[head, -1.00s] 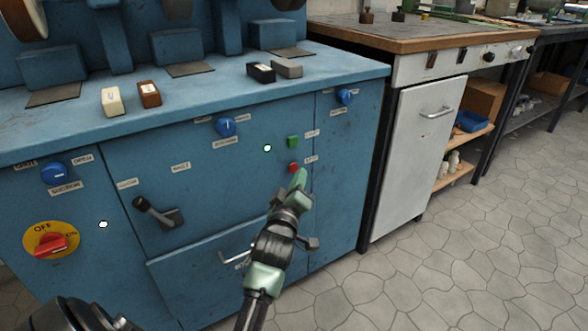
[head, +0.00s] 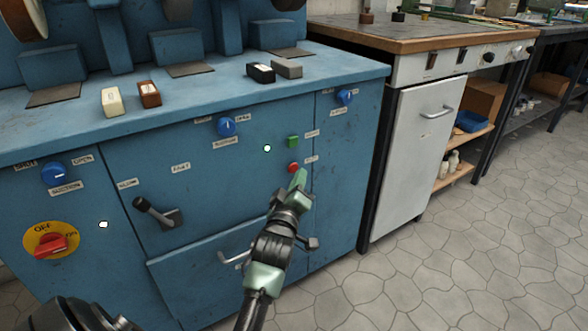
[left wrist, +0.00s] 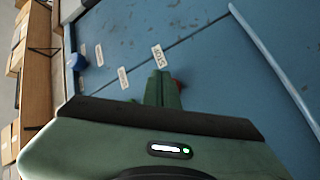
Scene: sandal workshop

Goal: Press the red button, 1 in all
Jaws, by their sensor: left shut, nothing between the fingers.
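The red button (head: 293,168) is on the blue machine's front panel, just below a green button (head: 293,142). My left gripper (head: 299,179) is shut and empty, with its green fingertips just below and in front of the red button. In the left wrist view the closed fingers (left wrist: 162,86) point at the panel near the STOP label (left wrist: 157,54). Part of the red button (left wrist: 177,86) shows beside them and the rest is hidden. I cannot tell whether the fingertips touch it. My right gripper is not in view.
The blue machine (head: 230,187) also carries blue knobs, a black lever (head: 158,212), a bar handle (head: 234,258) and a red rotary switch (head: 51,245) on a yellow plate. Several small blocks lie on its top. A white cabinet (head: 418,160) stands to the right, with open floor in front.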

